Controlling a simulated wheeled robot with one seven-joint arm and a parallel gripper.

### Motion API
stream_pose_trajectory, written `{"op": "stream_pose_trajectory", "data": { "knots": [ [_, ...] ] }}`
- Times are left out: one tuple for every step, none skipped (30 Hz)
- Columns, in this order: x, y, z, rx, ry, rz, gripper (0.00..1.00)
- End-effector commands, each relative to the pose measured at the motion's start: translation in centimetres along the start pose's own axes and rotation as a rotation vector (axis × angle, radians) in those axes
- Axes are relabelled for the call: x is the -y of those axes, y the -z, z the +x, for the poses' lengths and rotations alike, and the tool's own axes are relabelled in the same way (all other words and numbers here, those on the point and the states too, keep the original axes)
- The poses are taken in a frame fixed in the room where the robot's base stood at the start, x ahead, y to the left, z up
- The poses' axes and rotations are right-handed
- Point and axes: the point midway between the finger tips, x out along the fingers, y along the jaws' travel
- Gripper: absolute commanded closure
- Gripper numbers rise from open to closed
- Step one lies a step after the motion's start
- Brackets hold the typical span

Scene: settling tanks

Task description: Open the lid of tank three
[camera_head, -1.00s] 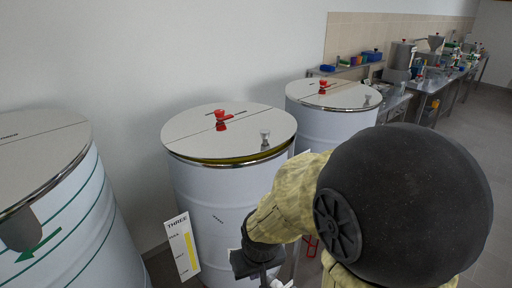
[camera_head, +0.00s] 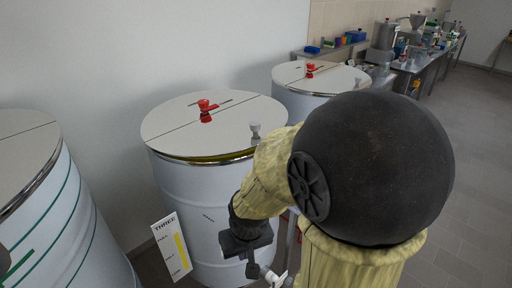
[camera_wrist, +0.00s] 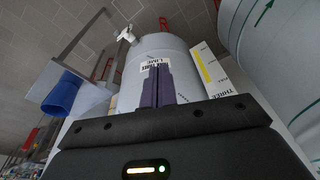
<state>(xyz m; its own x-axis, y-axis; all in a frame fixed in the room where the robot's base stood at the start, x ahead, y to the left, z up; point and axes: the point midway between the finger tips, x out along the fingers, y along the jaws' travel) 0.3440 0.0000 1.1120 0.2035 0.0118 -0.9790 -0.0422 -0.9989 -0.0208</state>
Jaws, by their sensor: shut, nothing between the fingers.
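Tank three (camera_head: 205,190) is a white drum with a card (camera_head: 171,247) reading THREE on its side. Its round pale lid (camera_head: 180,120) lies flat and closed, with a seam across it, a red valve (camera_head: 206,110) and a grey knob (camera_head: 255,132) near the right edge. In the wrist view the tank (camera_wrist: 160,52) and card (camera_wrist: 207,70) appear tilted beyond my gripper (camera_wrist: 158,70). The dark fingers are together and empty, in front of the tank's side, below lid height. I cannot tell the gap to the wall. In the head view my forearm hides the tank's right side.
Another tank (camera_head: 70,225) stands at the left and one (camera_head: 290,100) behind at the right. A white tap (camera_wrist: 126,34) and a blue bucket (camera_wrist: 63,92) show in the wrist view. Benches with equipment (camera_head: 400,60) line the back wall; floor (camera_head: 470,160) is open at the right.

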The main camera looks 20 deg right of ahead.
Motion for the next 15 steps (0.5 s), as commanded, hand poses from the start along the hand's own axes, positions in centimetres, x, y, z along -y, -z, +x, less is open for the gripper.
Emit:
{"op": "stream_pose_trajectory", "data": {
  "knots": [
    [-0.2, -0.1, 0.2, 0.026, 0.009, 0.04, 1.0],
    [-0.3, -0.3, 0.4, 0.046, 0.018, 0.071, 1.0],
    [-0.3, -0.6, 0.7, 0.077, 0.032, 0.122, 1.0],
    [-0.3, -0.8, 1.0, 0.103, 0.046, 0.166, 1.0],
    [-0.3, -1.0, 1.2, 0.132, 0.062, 0.215, 1.0],
    [-0.3, -1.2, 1.6, 0.171, 0.088, 0.285, 1.0],
    [-0.1, -1.4, 1.8, 0.201, 0.11, 0.341, 1.0],
    [0.0, -1.5, 2.0, 0.233, 0.135, 0.399, 1.0],
    [0.2, -1.6, 2.3, 0.273, 0.17, 0.476, 1.0],
    [0.5, -1.6, 2.5, 0.303, 0.199, 0.532, 1.0],
    [0.7, -1.6, 2.6, 0.331, 0.229, 0.59, 1.0],
    [1.0, -1.4, 2.7, 0.366, 0.272, 0.667, 1.0],
    [1.3, -1.2, 2.7, 0.393, 0.306, 0.723, 1.0],
    [1.5, -1.0, 2.8, 0.418, 0.342, 0.782, 1.0],
    [1.8, -0.6, 2.8, 0.45, 0.393, 0.858, 1.0]
  ]
}}
